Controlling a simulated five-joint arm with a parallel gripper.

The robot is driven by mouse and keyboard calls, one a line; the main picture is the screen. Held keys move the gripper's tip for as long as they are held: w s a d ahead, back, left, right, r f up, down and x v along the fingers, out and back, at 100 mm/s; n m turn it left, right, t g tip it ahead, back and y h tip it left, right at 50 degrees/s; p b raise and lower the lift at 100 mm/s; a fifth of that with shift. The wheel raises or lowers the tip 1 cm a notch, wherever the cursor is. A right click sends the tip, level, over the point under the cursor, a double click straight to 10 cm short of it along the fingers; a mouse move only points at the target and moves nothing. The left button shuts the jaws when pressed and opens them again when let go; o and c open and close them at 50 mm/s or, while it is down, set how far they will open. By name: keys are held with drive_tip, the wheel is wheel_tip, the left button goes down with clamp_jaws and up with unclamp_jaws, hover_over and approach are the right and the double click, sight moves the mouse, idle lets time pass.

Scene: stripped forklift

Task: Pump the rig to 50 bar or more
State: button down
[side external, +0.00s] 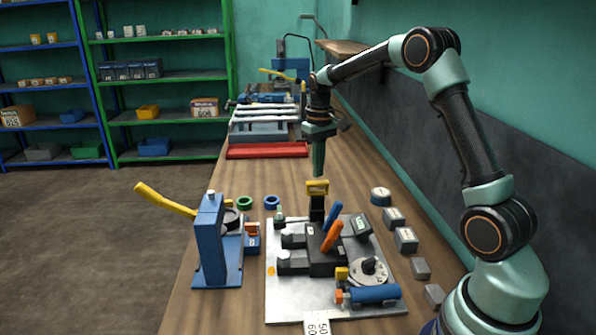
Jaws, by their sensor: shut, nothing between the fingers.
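The rig is a light metal plate (285,305) on the bench, carrying a black block (325,262) with a blue lever (332,214) and an orange lever (332,237). A black upright with a yellow top (317,187) stands at its back edge. A small dark box with a pale face (361,224) sits at its right; its reading is too small to make out. A round grey part with a black knob (368,268) and a blue cylinder (370,294) lie at the front right. My gripper (318,174) points down, shut and empty, just above the yellow top; contact cannot be told.
A blue stand with a yellow handle (165,200) is left of the plate. Several small grey blocks (405,239) line the right side. A card with numbers (317,324) lies at the front edge. A red tray (268,151) and racks are farther back.

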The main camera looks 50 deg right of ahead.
sight(318, 182)
idle(2.4)
idle(1.0)
drive_tip(key=shift+f, duration=2.55)
drive_tip(key=shift+r, duration=2.6)
drive_tip(key=shift+r, duration=2.5)
